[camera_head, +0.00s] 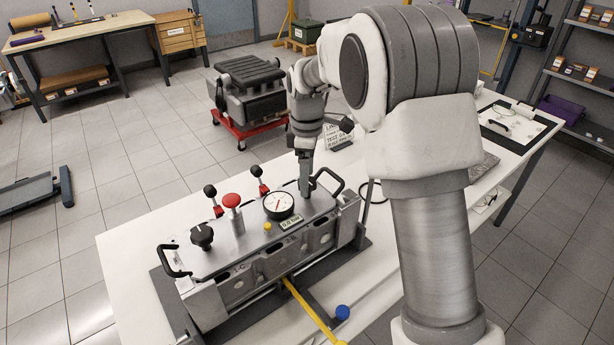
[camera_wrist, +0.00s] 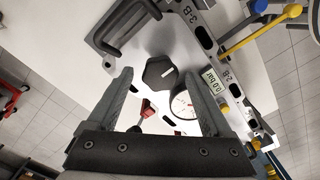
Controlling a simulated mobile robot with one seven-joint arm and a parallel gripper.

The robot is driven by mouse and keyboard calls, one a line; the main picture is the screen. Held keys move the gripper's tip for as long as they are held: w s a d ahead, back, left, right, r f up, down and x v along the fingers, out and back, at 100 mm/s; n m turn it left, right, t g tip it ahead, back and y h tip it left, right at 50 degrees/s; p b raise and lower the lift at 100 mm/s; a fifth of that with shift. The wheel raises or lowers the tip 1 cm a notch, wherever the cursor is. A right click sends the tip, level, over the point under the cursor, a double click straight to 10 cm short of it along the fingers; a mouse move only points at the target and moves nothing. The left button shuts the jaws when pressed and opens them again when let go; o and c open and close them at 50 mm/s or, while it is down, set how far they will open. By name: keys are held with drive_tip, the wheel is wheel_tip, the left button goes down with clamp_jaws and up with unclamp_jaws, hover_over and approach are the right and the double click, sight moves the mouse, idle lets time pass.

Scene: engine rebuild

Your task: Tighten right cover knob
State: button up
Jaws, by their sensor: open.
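The right cover knob (camera_wrist: 160,72) is black and faceted with a white index mark, and it stands on the grey metal cover (camera_wrist: 160,42). In the wrist view it lies between the two fingers of my gripper (camera_wrist: 160,78), which are apart with a gap on each side; I cannot tell how far above or around it they are. In the head view my gripper (camera_head: 305,188) points down at the cover's right end and hides this knob. The left cover knob (camera_head: 202,236) is black with a white mark and stands at the cover's left end.
A round gauge (camera_head: 278,205) stands close left of my gripper, with a display (camera_head: 290,223) reading 0.0 bar. A red button (camera_head: 232,201) and black-tipped levers stand along the cover. A black handle (camera_head: 330,178) rises at its right end. A yellow bar (camera_head: 308,306) extends in front.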

drive_tip(key=shift+f, duration=0.15)
clamp_jaws()
idle(0.4)
